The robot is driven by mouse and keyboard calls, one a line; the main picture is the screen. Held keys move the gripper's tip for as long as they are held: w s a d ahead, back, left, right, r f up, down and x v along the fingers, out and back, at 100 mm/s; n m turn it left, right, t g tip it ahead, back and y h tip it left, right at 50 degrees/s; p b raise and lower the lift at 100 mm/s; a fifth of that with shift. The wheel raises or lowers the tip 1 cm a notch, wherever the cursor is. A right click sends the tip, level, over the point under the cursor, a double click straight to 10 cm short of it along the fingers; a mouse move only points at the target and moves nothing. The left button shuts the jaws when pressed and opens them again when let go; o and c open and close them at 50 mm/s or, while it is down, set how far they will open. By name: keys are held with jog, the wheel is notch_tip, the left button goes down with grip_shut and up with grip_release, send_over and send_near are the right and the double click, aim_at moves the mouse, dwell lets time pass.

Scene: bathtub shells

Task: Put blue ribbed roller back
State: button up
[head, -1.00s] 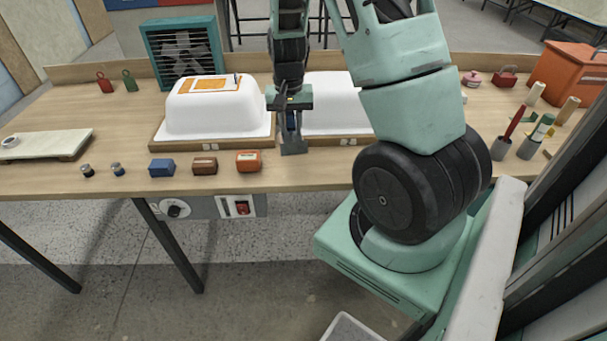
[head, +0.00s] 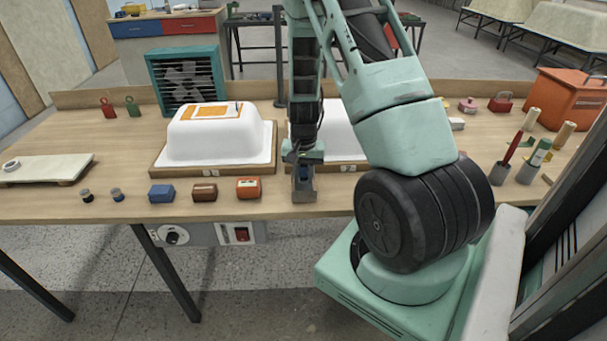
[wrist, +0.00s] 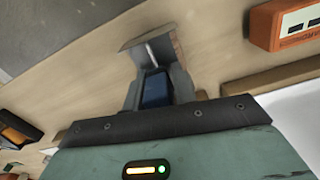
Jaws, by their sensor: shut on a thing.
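My gripper (head: 304,195) is low at the table's front, in front of the right white tub shell and right of the orange box. In the wrist view, its grey fingers (wrist: 152,58) are closed around a dark blue thing (wrist: 155,88), which I take to be the blue ribbed roller. Only a small part shows between the fingers; its ribs are hidden. I cannot tell whether it touches the table.
Blue (head: 161,194), brown (head: 205,193) and orange (head: 248,189) boxes line the front edge left of my gripper. White tub shells, left (head: 215,143) and right (head: 335,140), sit on wooden bases behind. Bare tabletop (head: 272,204) lies beside my gripper.

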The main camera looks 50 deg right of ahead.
jog(key=shift+f, duration=0.1)
jog(key=o, duration=0.9)
notch_tip(320, 180, up, 12)
jog(key=shift+r+b, duration=0.2)
jog(key=shift+b, duration=0.3)
